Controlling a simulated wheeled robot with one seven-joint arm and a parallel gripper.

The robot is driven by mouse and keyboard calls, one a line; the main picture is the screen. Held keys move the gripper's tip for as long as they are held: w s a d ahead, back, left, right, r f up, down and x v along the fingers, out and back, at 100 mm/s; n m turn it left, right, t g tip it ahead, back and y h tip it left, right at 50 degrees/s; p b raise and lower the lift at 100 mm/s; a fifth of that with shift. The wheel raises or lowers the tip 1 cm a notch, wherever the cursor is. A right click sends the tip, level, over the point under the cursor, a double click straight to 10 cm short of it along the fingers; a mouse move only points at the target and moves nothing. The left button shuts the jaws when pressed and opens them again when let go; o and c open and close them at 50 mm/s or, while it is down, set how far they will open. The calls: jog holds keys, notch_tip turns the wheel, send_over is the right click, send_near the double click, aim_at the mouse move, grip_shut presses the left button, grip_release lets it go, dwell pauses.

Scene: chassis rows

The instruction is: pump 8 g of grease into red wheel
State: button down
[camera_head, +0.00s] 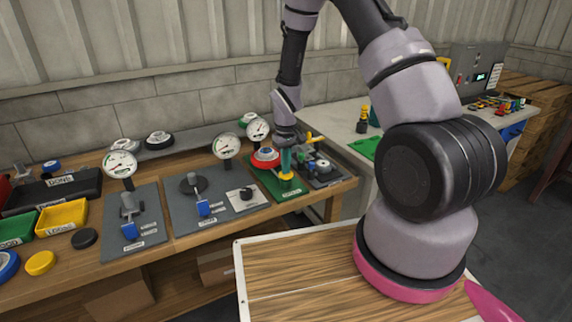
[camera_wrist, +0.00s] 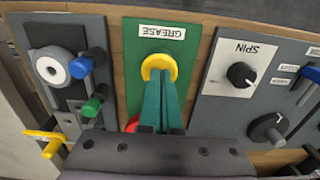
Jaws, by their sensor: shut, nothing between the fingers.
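The green grease plate (camera_head: 290,193) lies at the right part of the bench; its GREASE label shows upside down in the wrist view (camera_wrist: 130,60). A yellow round pump head (camera_wrist: 158,62) stands on it. My gripper (camera_wrist: 159,80) has its teal fingers shut together, with nothing between them. The fingertips are right over the yellow head; I cannot tell whether they press on it. The red wheel (camera_head: 264,163) with a pale centre sits just left of my fingers in the head view. In the wrist view only red edges (camera_wrist: 132,124) show behind the fingers.
A white dial gauge (camera_head: 257,129) stands behind the red wheel. A grey SPIN panel (camera_wrist: 243,75) with knobs is beside the grease plate. Another grey fixture (camera_wrist: 58,68) with blue and green handles is on the other side. Yellow and green bins (camera_head: 62,216) stand at the far left.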

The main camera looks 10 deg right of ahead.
jog(key=shift+s+f, duration=0.15)
notch_tip(320, 180, up, 14)
dwell(0.4)
jog(key=shift+r, duration=0.2)
dwell(0.3)
